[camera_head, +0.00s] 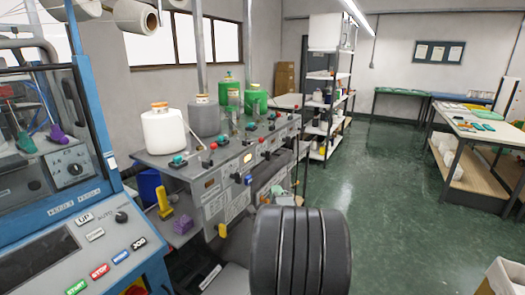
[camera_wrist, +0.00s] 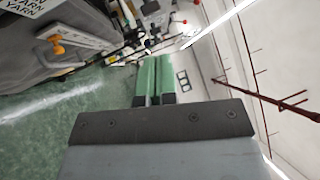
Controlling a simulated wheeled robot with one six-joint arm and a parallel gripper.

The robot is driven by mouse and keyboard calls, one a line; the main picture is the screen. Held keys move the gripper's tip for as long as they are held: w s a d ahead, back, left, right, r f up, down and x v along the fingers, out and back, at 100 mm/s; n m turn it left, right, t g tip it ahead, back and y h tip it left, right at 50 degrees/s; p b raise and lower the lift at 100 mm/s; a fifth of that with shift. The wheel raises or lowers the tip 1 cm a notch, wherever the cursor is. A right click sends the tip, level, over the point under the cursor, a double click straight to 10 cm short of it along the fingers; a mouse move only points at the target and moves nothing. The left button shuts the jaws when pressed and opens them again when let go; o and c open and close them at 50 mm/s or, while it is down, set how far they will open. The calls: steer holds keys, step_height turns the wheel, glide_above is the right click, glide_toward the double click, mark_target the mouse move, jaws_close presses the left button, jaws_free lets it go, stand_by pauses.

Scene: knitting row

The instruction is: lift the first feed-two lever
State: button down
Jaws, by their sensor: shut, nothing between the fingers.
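The grey machine bench (camera_head: 205,175) stands at the middle left of the head view and carries several small levers with red ball knobs, one of them a red-knobbed lever (camera_head: 213,147) near its left end. I cannot tell which lever is the first feed-two one. My gripper (camera_wrist: 154,80) shows in the wrist view as two green fingers close together, shut and empty. Past the fingertips, a red-knobbed lever (camera_wrist: 183,21) shows at the upper middle, apart from them. An orange handle (camera_wrist: 57,46) is at the upper left. The gripper's fingers are not visible in the head view.
A blue control cabinet (camera_head: 140,225) is at the left. Shelves (camera_head: 329,105) and a work table (camera_head: 480,135) stand farther back. Green floor (camera_head: 385,190) is open at the right.

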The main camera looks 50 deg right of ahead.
steer(key=r+m+t, duration=0.1)
steer(key=a+r+m+t, duration=0.1)
steer(key=a+r+t, duration=0.1)
steer(key=r, duration=0.1)
steer(key=shift+s+m+t, duration=0.3)
steer(key=shift+m, duration=0.1)
steer(key=shift+d+r, duration=0.1)
steer(key=p+x, duration=0.4)
steer(key=x, duration=1)
steer(key=shift+p, duration=0.4)
